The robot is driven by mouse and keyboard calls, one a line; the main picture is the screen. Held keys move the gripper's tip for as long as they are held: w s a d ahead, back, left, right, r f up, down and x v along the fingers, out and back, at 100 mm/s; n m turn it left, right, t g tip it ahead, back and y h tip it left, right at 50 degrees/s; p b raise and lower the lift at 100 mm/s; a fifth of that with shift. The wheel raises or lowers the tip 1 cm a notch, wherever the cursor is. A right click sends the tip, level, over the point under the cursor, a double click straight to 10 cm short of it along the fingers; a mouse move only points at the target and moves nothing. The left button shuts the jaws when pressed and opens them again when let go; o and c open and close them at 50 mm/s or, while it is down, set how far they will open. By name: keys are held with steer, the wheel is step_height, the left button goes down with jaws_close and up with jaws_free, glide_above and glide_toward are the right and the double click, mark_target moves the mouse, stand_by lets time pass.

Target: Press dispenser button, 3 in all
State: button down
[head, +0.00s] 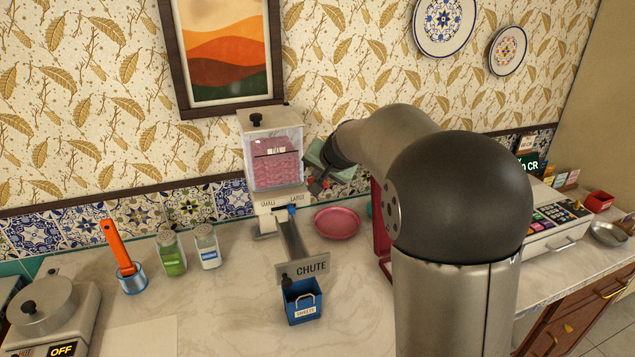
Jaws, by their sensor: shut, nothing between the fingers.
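The dispenser (273,160) stands against the wall left of centre, a clear bin with pink contents and a "FILL" line. Below the bin is a plate with labels "SMALL" and "LARGE". A white part (267,225) sits under "SMALL" and a small blue part (292,210) under "LARGE"; they look like the buttons. A ramp runs down to a "CHUTE" sign (304,267). A blue labelled box (303,309) stands below it. My gripper (316,187) is shut and empty, just right of the bin's lower part, apart from the buttons. My arm partly hides its body.
A pink plate (337,223) lies right of the dispenser. A cash register (541,220) is far right. The front middle counter is mostly clear.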

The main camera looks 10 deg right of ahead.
steer(key=shift+f+b, duration=1.35)
stand_by(0.9)
steer(key=shift+r, duration=0.1)
steer(key=shift+r+p, duration=1.2)
steer(key=shift+r, duration=0.45)
steer(key=shift+r, duration=0.15)
step_height(320, 180, up, 5)
steer(key=p, duration=0.3)
steer(key=shift+p, duration=0.4)
steer(key=shift+w, duration=0.1)
stand_by(1.5)
